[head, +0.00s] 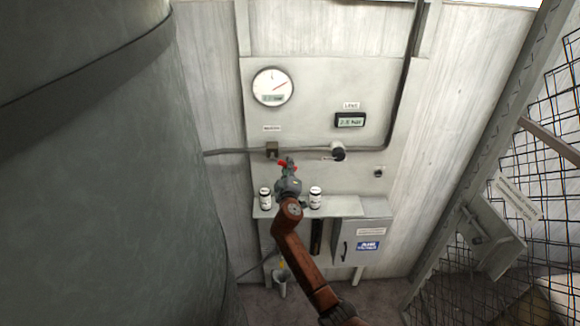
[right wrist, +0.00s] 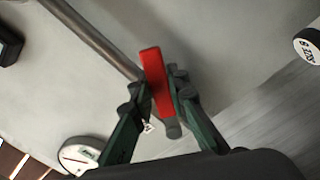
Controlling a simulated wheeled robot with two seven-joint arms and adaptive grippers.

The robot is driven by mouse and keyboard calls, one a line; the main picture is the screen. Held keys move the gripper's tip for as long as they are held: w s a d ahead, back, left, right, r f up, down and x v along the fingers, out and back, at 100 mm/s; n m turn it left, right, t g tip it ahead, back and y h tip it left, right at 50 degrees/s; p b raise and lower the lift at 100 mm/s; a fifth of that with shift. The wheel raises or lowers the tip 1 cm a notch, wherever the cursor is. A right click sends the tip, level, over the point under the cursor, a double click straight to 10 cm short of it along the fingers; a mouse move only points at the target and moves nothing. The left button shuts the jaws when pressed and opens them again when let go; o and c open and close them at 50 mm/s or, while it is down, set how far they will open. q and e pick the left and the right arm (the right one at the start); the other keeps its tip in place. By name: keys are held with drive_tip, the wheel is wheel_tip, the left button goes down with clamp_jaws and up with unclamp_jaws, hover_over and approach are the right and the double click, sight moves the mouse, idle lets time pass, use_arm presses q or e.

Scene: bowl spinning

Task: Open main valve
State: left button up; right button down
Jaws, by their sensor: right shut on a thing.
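The red valve handle (right wrist: 152,66) shows in the right wrist view at the end of a grey pipe (right wrist: 95,40). My right gripper (right wrist: 156,84) has its green fingers on both sides of the handle and is shut on it. In the head view my right gripper (head: 286,166) is at the wall panel, just below the pipe, with small red parts of the handle (head: 281,164) showing around its fingertips. The fingers hide much of the handle there. My left gripper is not in view.
A round gauge (head: 273,87) and a digital display (head: 350,120) are on the panel above. A black round fitting (head: 338,151) is on the pipe. Two cans (head: 265,198) (head: 315,197) stand on a shelf (head: 345,207) beside my wrist. A large tank (head: 90,190) fills the left.

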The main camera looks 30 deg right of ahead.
drive_tip(key=shift+d+r+n+p, duration=0.15)
drive_tip(key=shift+r+n+p, duration=0.15)
drive_tip(key=shift+r+n, duration=0.25)
drive_tip(key=shift+s+d+r+n+p, duration=0.1)
drive_tip(key=shift+r+n+p, duration=0.5)
drive_tip(key=shift+n, duration=0.25)
drive_tip(key=shift+r+n+p, duration=0.25)
drive_tip(key=shift+n+p, duration=0.35)
drive_tip(key=shift+n, duration=0.1)
drive_tip(key=shift+d+r+n+p, duration=0.1)
drive_tip(key=shift+r+n+p, duration=0.15)
drive_tip(key=shift+n+p, duration=0.2)
drive_tip(key=shift+r+n, duration=0.15)
drive_tip(key=shift+n, duration=0.2)
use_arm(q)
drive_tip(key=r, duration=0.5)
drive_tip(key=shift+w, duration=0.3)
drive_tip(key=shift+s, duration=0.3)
use_arm(e)
drive_tip(key=c, duration=1.8)
unclamp_jaws()
drive_tip(key=shift+c, duration=0.2)
